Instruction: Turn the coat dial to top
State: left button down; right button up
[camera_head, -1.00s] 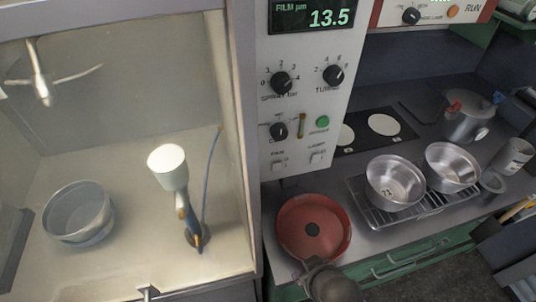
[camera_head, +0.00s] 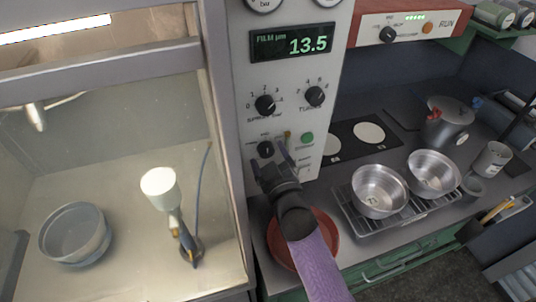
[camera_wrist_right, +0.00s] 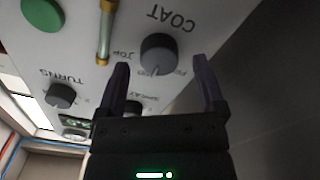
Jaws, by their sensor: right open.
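The coat dial (camera_head: 265,149) is a black knob low on the white control panel. It also shows close up in the right wrist view (camera_wrist_right: 160,54), upside down, with the word COAT beside it and a TOP label to its left. I cannot clearly tell which label its pointer faces. My right gripper (camera_head: 271,161) is open and empty just in front of and below the dial. In the right wrist view its two fingers (camera_wrist_right: 161,75) stand apart, with the dial a little beyond them. My left gripper is not in view.
Spray and turns knobs (camera_head: 314,96) sit above the dial. A red pan (camera_head: 328,243) lies below my right arm. Two steel pans (camera_head: 379,190) stand on a rack. A glazed booth is at left.

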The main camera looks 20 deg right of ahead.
jog(key=shift+w, duration=0.45)
grip_shut()
jog(key=shift+m, duration=0.4)
jog(key=m+p, duration=0.1)
jog(key=m, duration=0.3)
jog(key=shift+d+r+m+p, duration=0.1)
jog(key=shift+m+p, duration=0.25)
jog(key=shift+m, duration=0.05)
jog(key=m, duration=0.3)
jog(key=shift+p, duration=0.35)
jog(key=shift+m, duration=1.6)
